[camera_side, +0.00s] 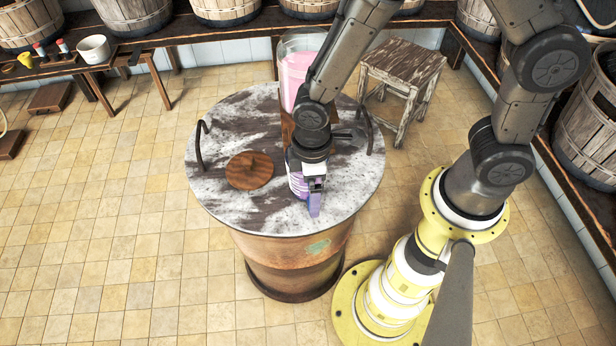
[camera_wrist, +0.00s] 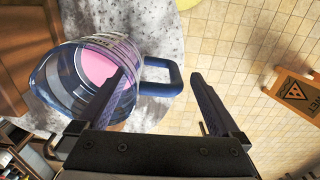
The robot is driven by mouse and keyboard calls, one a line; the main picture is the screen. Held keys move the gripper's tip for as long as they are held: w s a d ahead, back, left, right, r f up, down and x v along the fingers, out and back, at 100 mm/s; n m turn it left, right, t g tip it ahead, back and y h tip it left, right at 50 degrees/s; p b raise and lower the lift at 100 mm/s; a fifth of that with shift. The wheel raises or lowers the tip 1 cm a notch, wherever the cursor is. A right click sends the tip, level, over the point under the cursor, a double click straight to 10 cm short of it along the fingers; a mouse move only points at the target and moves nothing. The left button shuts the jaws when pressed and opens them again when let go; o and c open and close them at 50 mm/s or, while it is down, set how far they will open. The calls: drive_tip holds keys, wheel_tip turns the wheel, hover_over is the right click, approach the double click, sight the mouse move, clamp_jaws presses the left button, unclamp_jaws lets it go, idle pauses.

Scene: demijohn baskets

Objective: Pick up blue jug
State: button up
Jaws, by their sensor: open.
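The jug (camera_wrist: 62,92) shows in the wrist view as a clear vessel with blue edges, a blue loop handle (camera_wrist: 177,78) and a round pink area showing inside or through it. My gripper (camera_wrist: 158,73) is open, with the handle between or just beyond its fingertips. The left finger overlaps the jug's side in the picture, and I cannot tell whether it touches. In the side view my gripper (camera_side: 315,203) points down over the front right part of the round table. My wrist covers most of what is under it there, so the jug is hardly visible.
The round table (camera_side: 240,205) has a mottled grey top with metal handles. A wooden lid (camera_side: 250,170) lies left of my gripper. A clear container with pink contents (camera_side: 294,76) stands behind. A wooden stool (camera_side: 403,68) is at the back right. Tiled floor is open on the left.

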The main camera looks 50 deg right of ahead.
wheel_tip(320, 180, down, 4)
drive_tip(key=shift+f, duration=0.15)
drive_tip(key=shift+c, duration=0.2)
drive_tip(key=shift+w, duration=0.1)
clamp_jaws()
